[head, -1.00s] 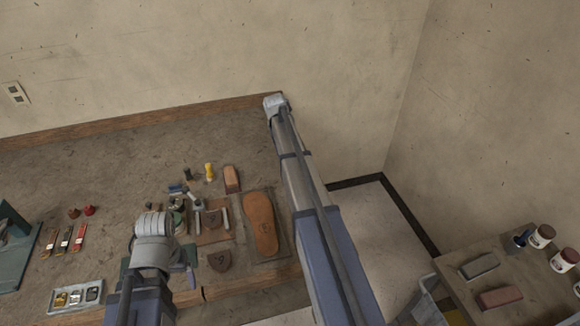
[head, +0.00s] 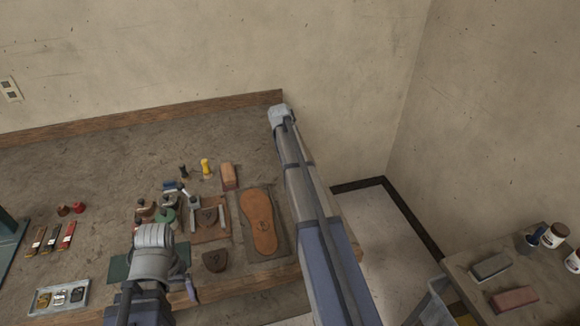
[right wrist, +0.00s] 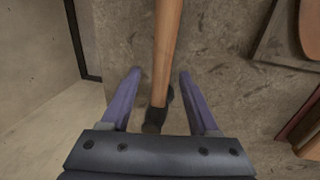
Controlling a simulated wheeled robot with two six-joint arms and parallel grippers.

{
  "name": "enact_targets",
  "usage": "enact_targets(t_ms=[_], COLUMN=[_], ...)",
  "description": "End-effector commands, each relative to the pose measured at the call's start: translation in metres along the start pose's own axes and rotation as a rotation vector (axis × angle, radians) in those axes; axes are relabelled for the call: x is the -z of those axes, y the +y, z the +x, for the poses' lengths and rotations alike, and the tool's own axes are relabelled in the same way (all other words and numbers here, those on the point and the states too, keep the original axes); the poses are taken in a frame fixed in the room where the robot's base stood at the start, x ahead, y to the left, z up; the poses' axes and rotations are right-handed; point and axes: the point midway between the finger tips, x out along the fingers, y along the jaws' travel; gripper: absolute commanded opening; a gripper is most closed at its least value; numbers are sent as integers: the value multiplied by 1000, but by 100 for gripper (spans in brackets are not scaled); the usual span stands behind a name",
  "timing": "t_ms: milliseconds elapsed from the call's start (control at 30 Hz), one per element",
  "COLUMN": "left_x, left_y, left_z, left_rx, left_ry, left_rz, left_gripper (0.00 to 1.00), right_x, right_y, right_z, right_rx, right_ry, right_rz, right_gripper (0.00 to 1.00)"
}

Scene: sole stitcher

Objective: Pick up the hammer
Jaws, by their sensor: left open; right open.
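The hammer shows in the right wrist view, with its wooden handle (right wrist: 166,45) running down from the top edge to a dark head (right wrist: 157,112). My right gripper (right wrist: 160,73) is open, with one finger on each side of the hammer; I cannot tell whether they touch it. In the head view my right arm reaches to the back right of the bench; its gripper and the hammer are hidden there. My left gripper (head: 189,284) is mostly hidden under its grey wrist, over the front of the bench. A blue-purple finger shows beside the wrist.
A tan sole (head: 259,222) on a dark mat lies left of my right arm. Several small tools and bottles crowd the middle of the bench (head: 90,155). A metal tray (head: 60,297) stands front left. A side table (head: 460,285) holds blocks and jars.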

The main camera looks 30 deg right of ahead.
Motion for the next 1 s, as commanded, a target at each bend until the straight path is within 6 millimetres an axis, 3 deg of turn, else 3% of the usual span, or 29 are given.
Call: enact_targets(t_ms=[167,700,1000], left_x=[0,0,0], left_y=[0,0,0], left_z=[-1,-1,-1], left_rx=[0,0,0], left_ry=[0,0,0], left_rz=[0,0,0], left_gripper=[85,85,85], right_x=[0,0,0], right_y=[0,0,0], right_z=[-1,-1,-1], right_rx=[0,0,0], right_ry=[0,0,0], right_rz=[0,0,0], right_gripper=[60,0,0])
